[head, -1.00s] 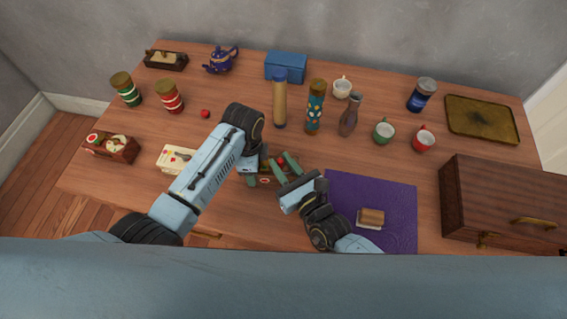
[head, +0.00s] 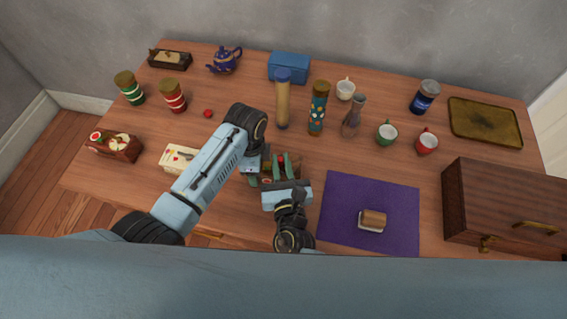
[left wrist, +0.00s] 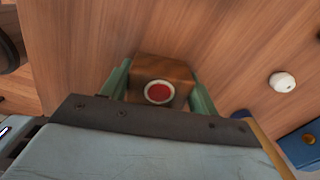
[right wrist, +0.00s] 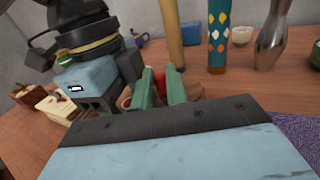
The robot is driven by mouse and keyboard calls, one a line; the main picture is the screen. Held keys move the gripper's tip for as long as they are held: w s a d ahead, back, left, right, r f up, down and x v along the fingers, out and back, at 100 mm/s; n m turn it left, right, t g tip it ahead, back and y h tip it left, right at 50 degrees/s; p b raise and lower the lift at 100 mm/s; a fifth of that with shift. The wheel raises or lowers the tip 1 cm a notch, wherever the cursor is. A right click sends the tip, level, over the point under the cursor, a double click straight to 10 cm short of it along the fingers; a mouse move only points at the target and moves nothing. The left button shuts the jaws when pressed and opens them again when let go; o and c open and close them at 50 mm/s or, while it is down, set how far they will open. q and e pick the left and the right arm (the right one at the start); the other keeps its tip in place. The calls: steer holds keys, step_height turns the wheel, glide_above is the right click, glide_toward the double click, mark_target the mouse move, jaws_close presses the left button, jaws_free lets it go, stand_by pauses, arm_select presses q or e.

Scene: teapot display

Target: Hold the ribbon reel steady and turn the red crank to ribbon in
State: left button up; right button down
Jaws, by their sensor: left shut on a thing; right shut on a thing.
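The ribbon reel is a small brown wooden block (left wrist: 165,70) with a red disc in a pale ring on its face, in the left wrist view. My left gripper (left wrist: 163,95) is shut on it, one green finger on each side. In the head view the reel (head: 262,184) is mostly hidden under both grippers. My right gripper (head: 280,166) is at the reel, and its fingers are closed on the red crank (head: 281,160). The crank's red end (right wrist: 171,78) shows between the fingers in the right wrist view; its arm is hidden.
A purple mat (head: 390,195) with a small brown-and-white item lies to the right, beside a wooden cabinet (head: 500,205). A pale patterned box (head: 180,156) is left of the left arm. Tall bottles (head: 317,110) and cups stand behind.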

stand_by(0.3)
steer(key=c, duration=1.7)
jaws_free()
